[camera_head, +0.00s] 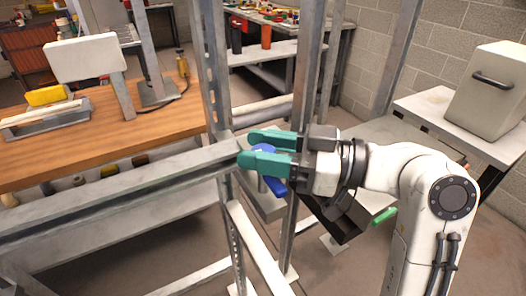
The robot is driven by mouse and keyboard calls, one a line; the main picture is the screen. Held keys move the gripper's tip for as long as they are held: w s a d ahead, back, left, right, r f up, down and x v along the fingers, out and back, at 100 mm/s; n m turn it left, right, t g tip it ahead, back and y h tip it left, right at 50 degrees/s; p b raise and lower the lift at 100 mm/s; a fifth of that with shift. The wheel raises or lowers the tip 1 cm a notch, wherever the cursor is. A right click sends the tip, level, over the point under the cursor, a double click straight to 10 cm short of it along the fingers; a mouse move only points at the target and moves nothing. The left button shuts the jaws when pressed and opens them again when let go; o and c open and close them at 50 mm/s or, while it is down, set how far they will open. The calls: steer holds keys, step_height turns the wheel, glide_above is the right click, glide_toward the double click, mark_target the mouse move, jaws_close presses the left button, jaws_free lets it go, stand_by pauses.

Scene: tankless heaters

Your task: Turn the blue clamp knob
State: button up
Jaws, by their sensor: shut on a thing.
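The blue clamp knob (270,181) is by a metal upright of the frame, near the middle of the picture. My gripper (246,149) has green fingers, which reach left from my white arm. The fingers lie around the upper part of the knob and hide some of it. The gripper is shut on the knob. The lower blue part shows below the near finger. The contact between the fingers and the knob is hidden.
A grey metal rail (120,195) runs from lower left to the upright near my fingers. A wooden bench (150,125) stands behind at left. A green handle (384,216) sticks out below my arm. A side table (440,105) with a grey box (492,92) stands at right.

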stand_by(0.3)
steer(key=o, duration=0.9)
steer(key=shift+o, duration=0.2)
steer(key=shift+d, duration=0.1)
steer(key=s+d+b, duration=0.1)
steer(key=d, duration=0.9)
steer(key=shift+s+d, duration=0.15)
steer(key=shift+d, duration=0.15)
